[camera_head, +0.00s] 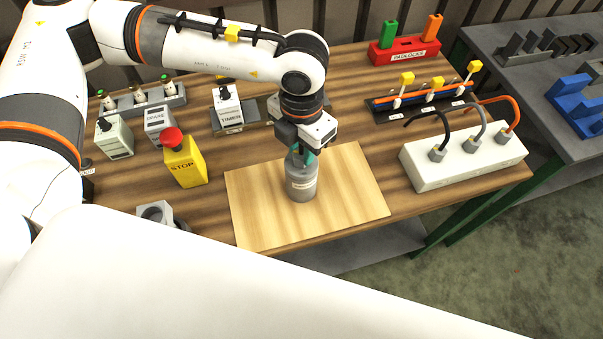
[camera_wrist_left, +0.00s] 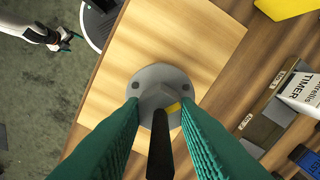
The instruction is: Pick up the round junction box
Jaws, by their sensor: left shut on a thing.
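A grey round body with a pale label, which I take to be the round junction box (camera_head: 302,185), stands upright on a light wooden board (camera_head: 357,185). My left gripper (camera_head: 302,155) reaches down over its top and is shut on it. In the left wrist view, the box's round grey base (camera_wrist_left: 148,80) shows beyond the teal fingers of my left gripper (camera_wrist_left: 158,120), with a dark stem and a small yellow mark between them. I cannot tell whether its base touches the board. My right gripper (camera_wrist_left: 68,40) shows small at the upper left of the left wrist view; its jaw state is unclear.
A white box with several cables (camera_head: 462,160) stands to the right. A red padlock holder (camera_head: 404,50) is at the back. The board around the round box is clear.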

